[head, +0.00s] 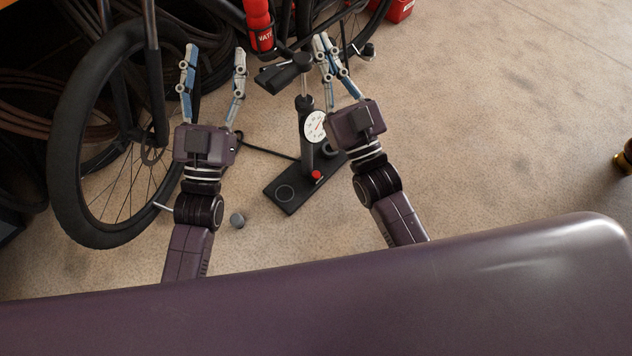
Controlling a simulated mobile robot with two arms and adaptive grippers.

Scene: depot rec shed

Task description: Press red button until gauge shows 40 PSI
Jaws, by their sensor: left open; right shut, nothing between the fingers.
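A black floor pump (306,125) stands upright on a dark base plate (286,194). A red button (316,175) sits low on it, at the foot of the barrel. A round white gauge (315,126) with a red needle faces me on the barrel; its numbers are too small to read. My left gripper (214,52) is open and empty, left of the pump. My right gripper (323,38) is shut with nothing in it, beside the right end of the pump's handle (284,72). I cannot tell whether it touches the handle. Both grippers are well above the button in the picture.
A bicycle wheel (66,135) stands at the left. A red bottle (259,26) is on the bike frame at the top. A thin black hose (268,152) runs left from the pump.

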